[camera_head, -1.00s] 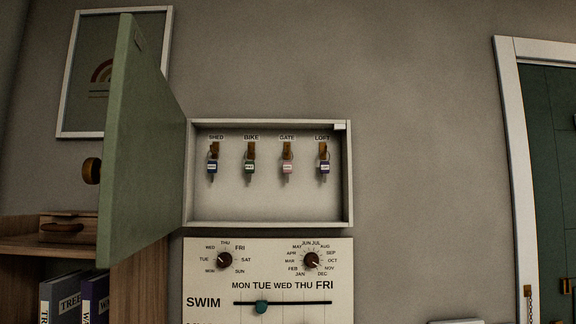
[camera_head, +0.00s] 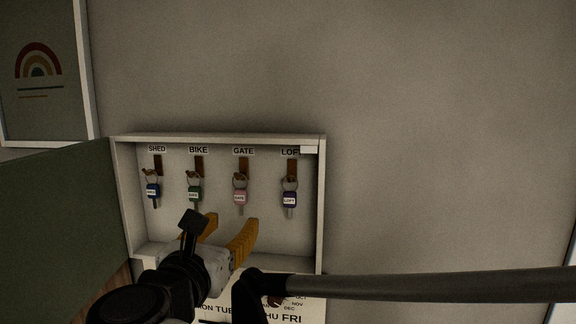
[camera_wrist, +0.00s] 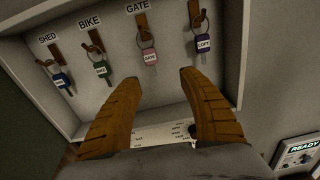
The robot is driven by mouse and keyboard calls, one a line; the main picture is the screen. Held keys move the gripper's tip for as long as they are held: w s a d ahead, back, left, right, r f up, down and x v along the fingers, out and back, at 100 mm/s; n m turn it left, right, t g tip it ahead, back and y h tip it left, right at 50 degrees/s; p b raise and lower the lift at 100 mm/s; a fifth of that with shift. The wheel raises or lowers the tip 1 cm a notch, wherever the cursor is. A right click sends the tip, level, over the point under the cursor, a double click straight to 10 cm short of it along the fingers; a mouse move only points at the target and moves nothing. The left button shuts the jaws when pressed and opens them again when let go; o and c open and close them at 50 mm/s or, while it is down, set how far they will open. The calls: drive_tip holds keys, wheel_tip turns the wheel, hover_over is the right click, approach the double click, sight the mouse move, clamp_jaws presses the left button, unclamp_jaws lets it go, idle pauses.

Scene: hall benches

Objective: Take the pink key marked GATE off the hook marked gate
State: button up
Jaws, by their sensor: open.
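The pink key (camera_head: 240,198) hangs by its ring from the wooden hook marked GATE (camera_head: 243,165), third from the left in the white key box (camera_head: 230,138). In the wrist view the pink key (camera_wrist: 150,58) hangs just beyond and between my fingertips, with its hook (camera_wrist: 142,24) above it. My gripper (camera_head: 232,222) has yellow-orange fingers spread apart and empty. It is below the pink key in the head view. In the wrist view the fingers (camera_wrist: 158,80) stand either side of the key's line, not touching it.
A blue key (camera_head: 153,190) hangs at SHED, a green key (camera_head: 195,193) at BIKE and a purple key (camera_head: 289,198) at LOFT, close beside the pink one. The box's green door (camera_head: 60,220) stands open at left. A calendar board is below, partly hidden by my arm.

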sight(240, 198)
drive_tip(key=shift+n, duration=0.4)
drive_tip(key=w, duration=0.1)
drive_tip(key=w+r, duration=0.1)
drive_tip(key=w, duration=0.2)
drive_tip(key=shift+w+a+r+p, duration=0.15)
drive_tip(key=shift+w+a+p, duration=0.25)
drive_tip(key=w, duration=0.2)
drive_tip(key=w+p, duration=0.1)
drive_tip(key=w, duration=0.3)
drive_tip(key=shift+d+r+p, duration=0.1)
drive_tip(key=shift+d+p, duration=0.25)
drive_tip(key=shift+d, duration=0.05)
drive_tip(key=shift+s, duration=0.25)
drive_tip(key=shift+c, duration=1.3)
drive_tip(key=c, duration=0.7)
